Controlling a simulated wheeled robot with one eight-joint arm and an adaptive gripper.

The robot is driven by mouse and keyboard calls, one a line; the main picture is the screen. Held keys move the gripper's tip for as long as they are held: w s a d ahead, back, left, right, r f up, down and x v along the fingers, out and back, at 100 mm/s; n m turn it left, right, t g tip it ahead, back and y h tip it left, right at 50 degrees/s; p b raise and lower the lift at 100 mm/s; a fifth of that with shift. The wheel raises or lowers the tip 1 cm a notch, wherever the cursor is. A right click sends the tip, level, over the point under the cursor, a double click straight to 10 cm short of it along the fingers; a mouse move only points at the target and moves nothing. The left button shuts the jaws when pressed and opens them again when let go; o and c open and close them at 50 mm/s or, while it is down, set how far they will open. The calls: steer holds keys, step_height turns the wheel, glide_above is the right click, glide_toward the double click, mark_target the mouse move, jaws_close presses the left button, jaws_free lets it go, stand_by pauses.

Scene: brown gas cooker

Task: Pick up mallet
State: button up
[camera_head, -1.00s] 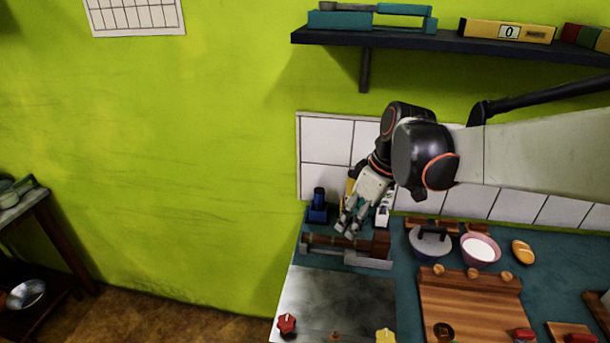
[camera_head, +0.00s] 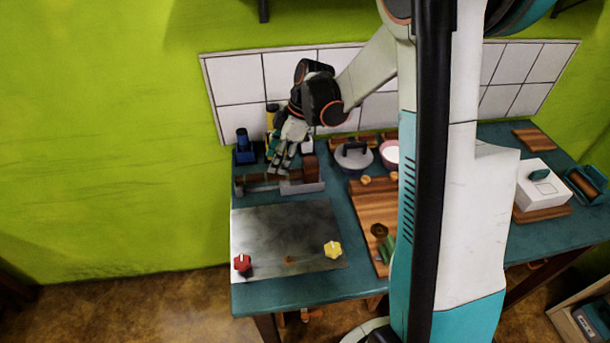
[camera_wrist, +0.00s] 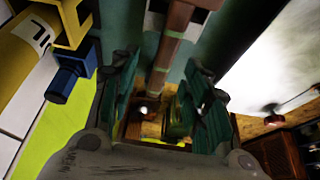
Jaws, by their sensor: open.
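The wooden mallet (camera_head: 310,170) appears to lie in a grey metal holder (camera_head: 304,188) at the back left of the counter. Its block-like head is at the right and a reddish-brown handle runs left. In the wrist view, a reddish-brown bar that looks like the handle (camera_wrist: 173,38) runs from the top toward the space between my fingers. My gripper (camera_head: 279,165) is open and points down just above the handle. It also shows in the wrist view (camera_wrist: 160,105), with teal fingers on both sides. Whether the fingers touch the handle cannot be told.
A blue object (camera_head: 244,148) and a yellow bottle-like object (camera_head: 271,115) stand left of and behind my gripper. A metal plate (camera_head: 285,235) with red and yellow knobs lies in front. The tiled wall (camera_head: 237,80) is close behind.

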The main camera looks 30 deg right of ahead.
mark_target(270, 174)
steer(key=shift+s+a+b+x, duration=0.1)
steer(key=shift+b+x, duration=0.65)
steer(key=shift+x, duration=1)
steer(key=shift+s+a+b+x, duration=0.1)
steer(key=shift+b+x, duration=0.6)
steer(key=shift+x, duration=1.1)
steer(key=shift+r, duration=0.15)
jaws_close()
